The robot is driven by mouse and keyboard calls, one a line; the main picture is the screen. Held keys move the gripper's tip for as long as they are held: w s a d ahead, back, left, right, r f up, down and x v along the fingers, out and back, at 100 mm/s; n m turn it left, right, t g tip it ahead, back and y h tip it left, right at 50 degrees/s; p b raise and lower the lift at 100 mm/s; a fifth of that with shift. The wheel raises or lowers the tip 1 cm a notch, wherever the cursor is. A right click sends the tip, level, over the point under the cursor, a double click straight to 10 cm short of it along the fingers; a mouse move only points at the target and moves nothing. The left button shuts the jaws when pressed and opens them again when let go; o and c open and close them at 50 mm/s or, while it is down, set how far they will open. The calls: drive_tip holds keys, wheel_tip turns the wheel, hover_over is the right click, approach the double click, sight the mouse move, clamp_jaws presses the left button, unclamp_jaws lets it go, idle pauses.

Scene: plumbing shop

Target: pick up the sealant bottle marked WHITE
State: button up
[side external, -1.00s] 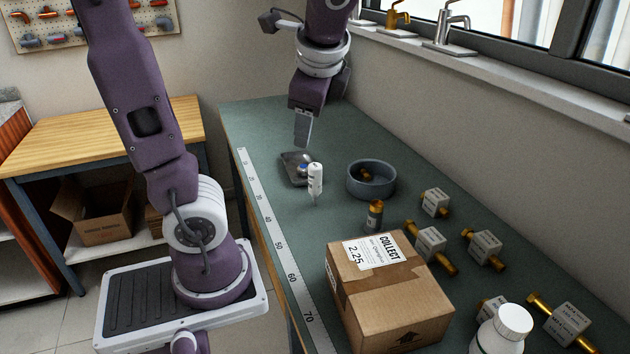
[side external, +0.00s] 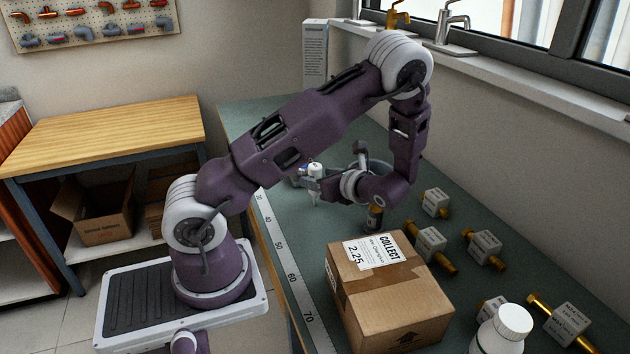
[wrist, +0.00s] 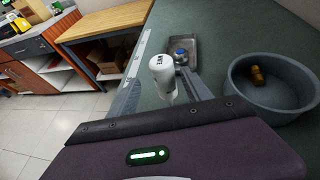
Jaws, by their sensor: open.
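The white sealant bottle (side external: 315,170) stands on the green bench and narrows toward its lower end. It also shows in the wrist view (wrist: 163,72), with dark lettering too small to read surely. My gripper (side external: 322,184) reaches in low from the right, roughly level. In the wrist view my gripper (wrist: 161,80) has its fingers apart, one on each side of the bottle, with gaps visible. A blue-topped item (wrist: 180,54) lies just beyond the bottle, on a grey tray (wrist: 190,44).
A grey round bowl (wrist: 245,98) with a brass fitting (wrist: 258,75) stands right of my gripper. A dark bottle (side external: 374,218) stands below my wrist. A cardboard box (side external: 390,300), several tagged brass fittings (side external: 430,240) and a white jar (side external: 503,330) occupy the near bench.

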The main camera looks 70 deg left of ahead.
drive_tip(key=x, duration=0.6)
drive_tip(key=shift+w+a+f, duration=0.1)
drive_tip(key=shift+w+a, duration=0.1)
drive_tip(key=shift+a, duration=0.25)
drive_tip(key=shift+c, duration=0.5)
clamp_jaws()
